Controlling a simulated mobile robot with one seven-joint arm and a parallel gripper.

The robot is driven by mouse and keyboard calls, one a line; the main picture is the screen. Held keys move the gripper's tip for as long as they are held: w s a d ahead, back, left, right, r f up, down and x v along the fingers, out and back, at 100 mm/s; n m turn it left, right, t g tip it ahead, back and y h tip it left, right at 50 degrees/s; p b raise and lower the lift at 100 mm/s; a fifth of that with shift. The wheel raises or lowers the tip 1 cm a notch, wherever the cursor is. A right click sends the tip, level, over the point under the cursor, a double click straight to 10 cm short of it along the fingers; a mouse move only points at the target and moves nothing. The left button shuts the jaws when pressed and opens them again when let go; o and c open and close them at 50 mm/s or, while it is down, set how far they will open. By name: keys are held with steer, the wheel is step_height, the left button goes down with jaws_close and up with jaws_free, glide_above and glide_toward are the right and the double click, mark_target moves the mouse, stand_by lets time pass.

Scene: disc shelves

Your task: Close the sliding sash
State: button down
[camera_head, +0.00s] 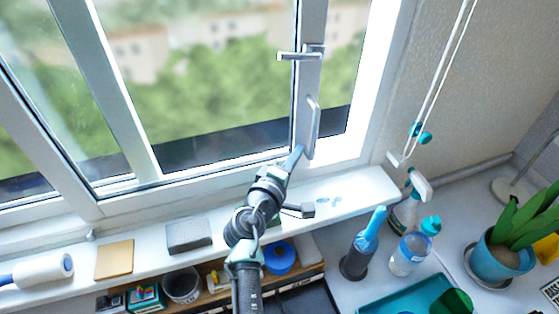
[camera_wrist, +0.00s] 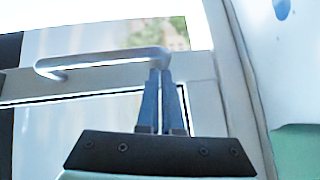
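The sliding sash is a white-framed glass pane, and its right stile (camera_head: 308,75) stands short of the right window jamb (camera_head: 375,75), with a strip of outside view between them. A grey pull handle (camera_head: 313,127) sits upright low on the stile. My gripper (camera_head: 299,150) is at the handle's lower end, on its left side. In the wrist view my gripper's two dark fingers (camera_wrist: 160,72) are close together at the right end of the handle bar (camera_wrist: 100,62). They look shut; contact with the handle is hard to tell.
A small lever (camera_head: 300,55) projects higher on the stile. The sill holds a grey sponge (camera_head: 188,236), a tan block (camera_head: 114,260) and a white roller (camera_head: 40,271). A spray bottle (camera_head: 408,205), a clear bottle (camera_head: 410,252) and a potted plant (camera_head: 500,262) stand at right. Blind cords (camera_head: 440,75) hang near the wall.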

steer(key=w+d, duration=0.3)
steer(key=d, duration=1.1)
steer(key=shift+w+b, duration=0.15)
steer(key=shift+b, duration=0.25)
steer(key=shift+d, duration=0.15)
